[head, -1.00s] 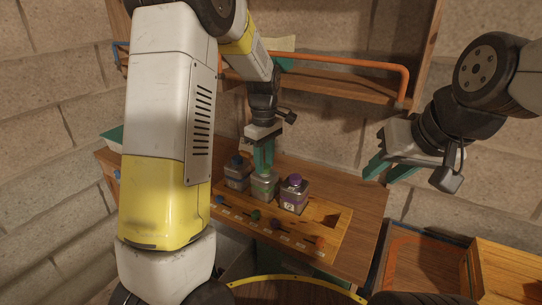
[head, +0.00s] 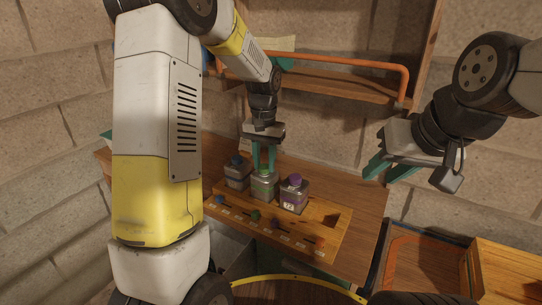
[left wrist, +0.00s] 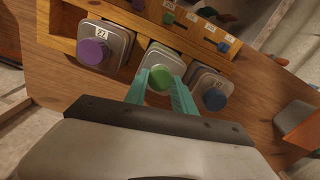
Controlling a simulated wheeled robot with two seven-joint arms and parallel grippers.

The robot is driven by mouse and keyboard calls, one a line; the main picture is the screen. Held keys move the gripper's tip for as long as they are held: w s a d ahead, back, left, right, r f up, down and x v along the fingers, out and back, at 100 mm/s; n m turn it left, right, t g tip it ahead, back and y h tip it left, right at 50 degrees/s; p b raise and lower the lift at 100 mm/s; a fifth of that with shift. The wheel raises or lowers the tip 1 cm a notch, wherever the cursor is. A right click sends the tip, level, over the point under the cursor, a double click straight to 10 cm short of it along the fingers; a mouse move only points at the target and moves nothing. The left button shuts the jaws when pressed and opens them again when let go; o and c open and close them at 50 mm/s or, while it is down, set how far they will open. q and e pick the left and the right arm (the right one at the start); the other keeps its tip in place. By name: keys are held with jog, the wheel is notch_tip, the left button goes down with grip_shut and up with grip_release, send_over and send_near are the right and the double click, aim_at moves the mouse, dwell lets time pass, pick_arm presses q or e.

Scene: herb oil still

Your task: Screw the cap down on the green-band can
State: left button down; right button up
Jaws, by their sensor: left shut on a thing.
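The green-band can (head: 264,188) stands upright in the wooden rack, between two other cans. Its green cap (left wrist: 161,78) sits on top of the can and shows between the teal fingers in the left wrist view. My left gripper (head: 264,166) points down over the can and is shut on the green cap. Whether the cap is fully seated cannot be told. My right gripper (head: 374,172) is held to the right, clear of the cans, with its teal fingers apart and nothing between them.
A purple-capped can (head: 294,194) stands close on the right and a blue-capped can (head: 237,172) close on the left. The wooden rack (head: 335,226) has several small coloured knobs along its front. An orange-railed shelf (head: 340,88) is behind.

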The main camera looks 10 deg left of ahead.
pick_arm(q)
jog(key=m, duration=0.5)
jog(key=shift+m, duration=0.3)
jog(key=c, duration=1)
grip_release()
jog(key=shift+o, duration=0.2)
jog(key=shift+c, duration=0.4)
